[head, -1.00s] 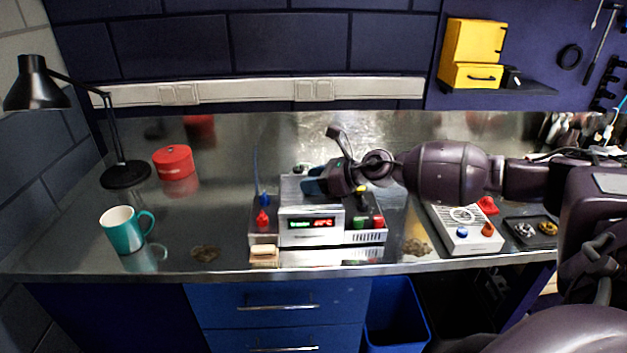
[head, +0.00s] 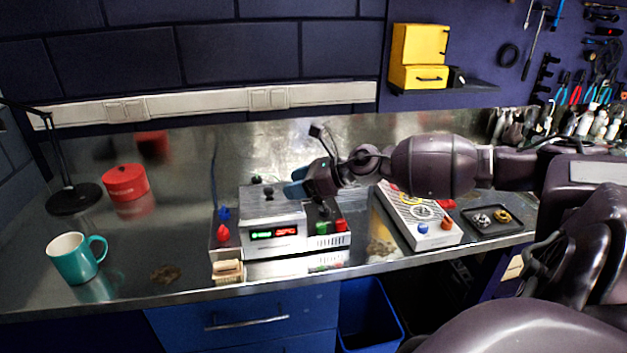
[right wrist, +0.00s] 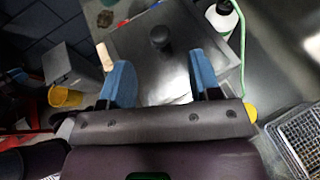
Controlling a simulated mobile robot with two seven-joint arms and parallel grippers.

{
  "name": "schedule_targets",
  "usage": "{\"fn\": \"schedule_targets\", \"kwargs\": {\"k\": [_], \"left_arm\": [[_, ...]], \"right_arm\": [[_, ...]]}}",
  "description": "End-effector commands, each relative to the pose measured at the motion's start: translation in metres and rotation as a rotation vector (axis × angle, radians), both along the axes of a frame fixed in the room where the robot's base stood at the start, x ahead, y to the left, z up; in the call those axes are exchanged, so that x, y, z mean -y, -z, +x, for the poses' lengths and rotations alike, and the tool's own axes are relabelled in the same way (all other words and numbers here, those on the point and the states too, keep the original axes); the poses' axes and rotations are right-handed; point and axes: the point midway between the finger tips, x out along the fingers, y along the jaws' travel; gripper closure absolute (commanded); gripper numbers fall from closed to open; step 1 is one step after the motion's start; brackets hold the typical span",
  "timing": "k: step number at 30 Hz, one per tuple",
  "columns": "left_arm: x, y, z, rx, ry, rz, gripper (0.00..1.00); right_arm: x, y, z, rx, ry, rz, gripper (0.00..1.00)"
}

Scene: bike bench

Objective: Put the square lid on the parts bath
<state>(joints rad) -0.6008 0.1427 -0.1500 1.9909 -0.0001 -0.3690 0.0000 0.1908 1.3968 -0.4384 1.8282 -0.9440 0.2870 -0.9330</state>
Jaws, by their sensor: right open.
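The parts bath (head: 272,234) appears to be the grey box with a lit green and red display, in the middle of the bench. The square lid (right wrist: 135,45) is a flat grey plate with a black knob (right wrist: 160,38) in the right wrist view. In the head view a dark knob (head: 268,191) stands above the bath's top. I cannot tell whether the lid rests on the bath. My right gripper (head: 292,188) is above the bath's right side. Its blue fingers (right wrist: 163,72) are open with nothing between them, and the knob is beyond the tips. My left gripper is not in view.
A teal mug (head: 75,262), a red pot (head: 125,183) and a lamp (head: 72,198) stand at left. A grey control box (head: 425,222) and a dark tray (head: 492,221) are at right. The wrist view shows a bottle (right wrist: 222,18) and a wire basket (right wrist: 300,140).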

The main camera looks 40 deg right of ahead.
Motion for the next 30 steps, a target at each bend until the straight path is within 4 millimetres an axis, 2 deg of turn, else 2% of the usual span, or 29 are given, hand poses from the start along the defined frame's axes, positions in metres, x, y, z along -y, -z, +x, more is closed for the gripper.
{"fn": "schedule_targets", "kwargs": {"k": [12,30], "left_arm": [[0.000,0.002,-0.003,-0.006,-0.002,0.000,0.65],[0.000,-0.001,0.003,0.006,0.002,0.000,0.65]], "right_arm": [[0.019,-0.014,-0.028,-0.001,-0.001,0.000,0.43],[0.023,-0.017,-0.033,0.001,-0.002,-0.001,0.43]]}}
